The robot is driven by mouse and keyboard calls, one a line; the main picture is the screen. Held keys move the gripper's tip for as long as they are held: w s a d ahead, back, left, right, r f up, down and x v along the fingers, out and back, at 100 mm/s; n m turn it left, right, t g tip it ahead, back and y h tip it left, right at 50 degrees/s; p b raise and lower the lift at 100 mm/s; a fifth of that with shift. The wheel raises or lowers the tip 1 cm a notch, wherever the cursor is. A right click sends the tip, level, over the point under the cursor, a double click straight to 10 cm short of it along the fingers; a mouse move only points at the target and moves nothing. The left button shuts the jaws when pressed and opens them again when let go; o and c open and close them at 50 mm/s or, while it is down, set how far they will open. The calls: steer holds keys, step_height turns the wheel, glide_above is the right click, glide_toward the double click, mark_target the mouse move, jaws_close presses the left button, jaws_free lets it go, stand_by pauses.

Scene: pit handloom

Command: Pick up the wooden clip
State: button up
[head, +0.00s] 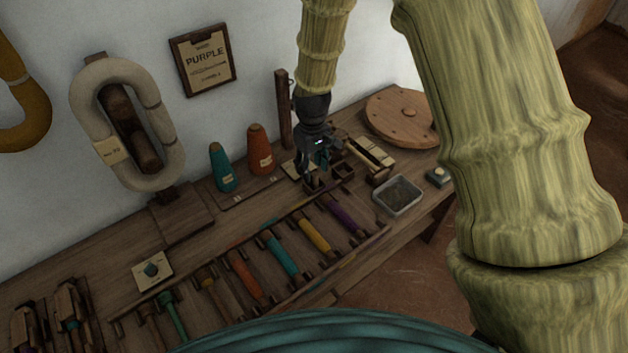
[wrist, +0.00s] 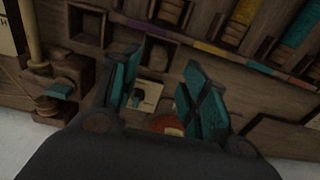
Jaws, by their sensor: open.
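My gripper (head: 319,170) hangs above the back of the long wooden bench, over small open wooden compartments (head: 343,171). In the wrist view its two teal fingers stand apart with nothing held between them (wrist: 160,80). Beyond the gap lie a pale card with a small dark item (wrist: 146,96) and part of an orange cone (wrist: 165,124). The compartments also show in the wrist view (wrist: 160,53), dark inside. I cannot make out the wooden clip for certain in either view. My gripper hides part of the bench under it in the head view.
Teal (head: 222,168) and orange (head: 260,150) thread cones stand left of my gripper. A round wooden disc (head: 402,117) and a grey tray (head: 399,195) are to the right. Several coloured bobbins (head: 281,255) lie in a rack along the front. A wooden post (head: 284,110) stands behind.

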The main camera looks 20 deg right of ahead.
mark_target(314, 174)
steer(key=shift+d+f, duration=0.15)
steer(key=shift+f, duration=0.95)
steer(key=shift+d+f, duration=0.1)
steer(key=shift+f, duration=0.95)
steer(key=shift+s, duration=0.1)
steer(key=c, duration=0.9)
